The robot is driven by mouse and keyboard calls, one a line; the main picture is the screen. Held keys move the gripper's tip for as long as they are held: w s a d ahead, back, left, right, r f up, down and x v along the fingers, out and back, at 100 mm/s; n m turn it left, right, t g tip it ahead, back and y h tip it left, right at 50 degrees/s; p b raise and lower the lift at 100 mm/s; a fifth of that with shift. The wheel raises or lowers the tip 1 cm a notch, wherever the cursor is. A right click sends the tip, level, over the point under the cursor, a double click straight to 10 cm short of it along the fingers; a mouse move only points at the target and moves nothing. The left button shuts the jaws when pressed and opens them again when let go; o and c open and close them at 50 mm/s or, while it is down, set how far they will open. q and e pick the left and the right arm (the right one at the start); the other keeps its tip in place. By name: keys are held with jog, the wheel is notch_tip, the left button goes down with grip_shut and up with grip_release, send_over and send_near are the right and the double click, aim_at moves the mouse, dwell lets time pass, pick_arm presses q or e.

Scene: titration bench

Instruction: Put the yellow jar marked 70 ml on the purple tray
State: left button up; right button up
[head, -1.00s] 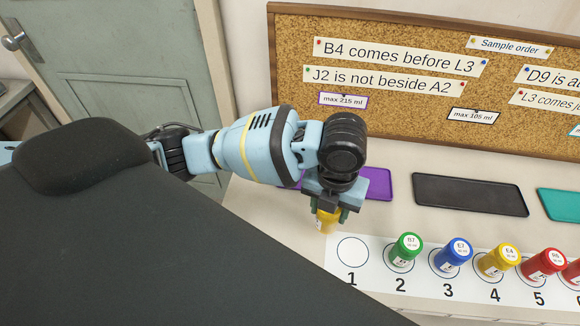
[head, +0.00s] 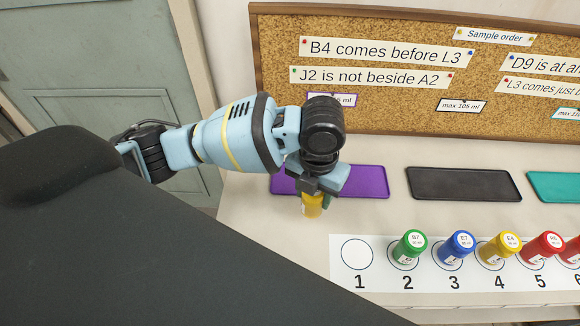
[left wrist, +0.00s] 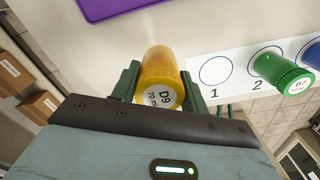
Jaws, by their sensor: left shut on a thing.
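The yellow jar (left wrist: 159,78) is between the fingers of my left gripper in the left wrist view. Its label reads D9 and 70 ml. My left gripper (head: 314,203) is shut on it, and the jar (head: 312,207) shows partly below the gripper in the head view. The purple tray (head: 372,182) lies flat on the bench just behind the gripper, its left part hidden by my arm. The tray also shows at the top of the left wrist view (left wrist: 112,6). The jar is in front of the tray's near edge in the picture. My right gripper is not in view.
A black tray (head: 464,184) and a teal tray (head: 562,188) lie right of the purple one. A numbered white strip (head: 375,285) runs along the front; circle 1 (head: 356,254) is empty. Green (head: 409,247), blue (head: 455,249), yellow (head: 501,248) and red (head: 544,247) jars stand on it. A corkboard (head: 400,80) stands behind.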

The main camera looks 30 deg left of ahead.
pick_arm(q)
jog(key=shift+w+a+f, duration=0.8)
jog(key=shift+w+a, duration=0.65)
jog(key=shift+a, duration=0.25)
jog(key=shift+w+a+f, duration=0.75)
jog(key=shift+w+a, duration=0.65)
jog(key=shift+a, duration=0.3)
jog(key=shift+w+a+f, duration=0.8)
jog(key=shift+w+a, duration=0.65)
jog(key=shift+a, duration=0.25)
jog(key=shift+f, duration=0.15)
jog(key=o, duration=0.6)
jog(key=shift+f, duration=0.1)
jog(key=o, duration=0.4)
notch_tip(320, 180, up, 12)
jog(key=shift+r, duration=0.25)
